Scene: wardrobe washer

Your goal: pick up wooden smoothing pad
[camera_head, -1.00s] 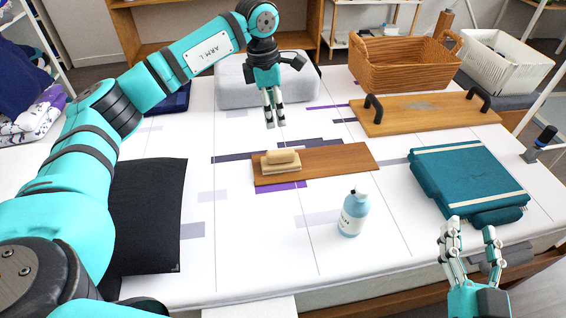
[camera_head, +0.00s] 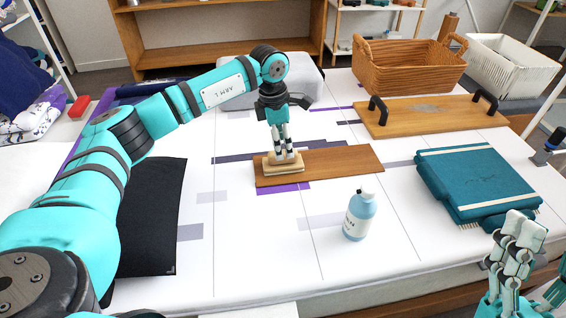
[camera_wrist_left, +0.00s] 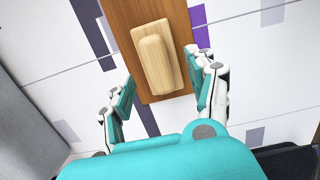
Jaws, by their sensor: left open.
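The wooden smoothing pad (camera_head: 270,166), a pale block with a rounded grip on top, lies on a brown wooden board (camera_head: 340,160) on the white table. It also shows in the left wrist view (camera_wrist_left: 154,60). My left gripper (camera_head: 284,156) points down right over the pad. Its fingers are open, one on each side of the pad in the left wrist view, with gaps between them and the pad. They partly hide the pad in the head view. My right gripper (camera_head: 515,225) is at the lower right, its fingers overlapping in the picture, away from the pad.
A folded teal cloth (camera_head: 474,180) lies to the right, a black pad (camera_head: 150,225) to the left. Behind are a handled board (camera_head: 430,112), a wicker basket (camera_head: 408,66) and a grey block (camera_head: 235,84).

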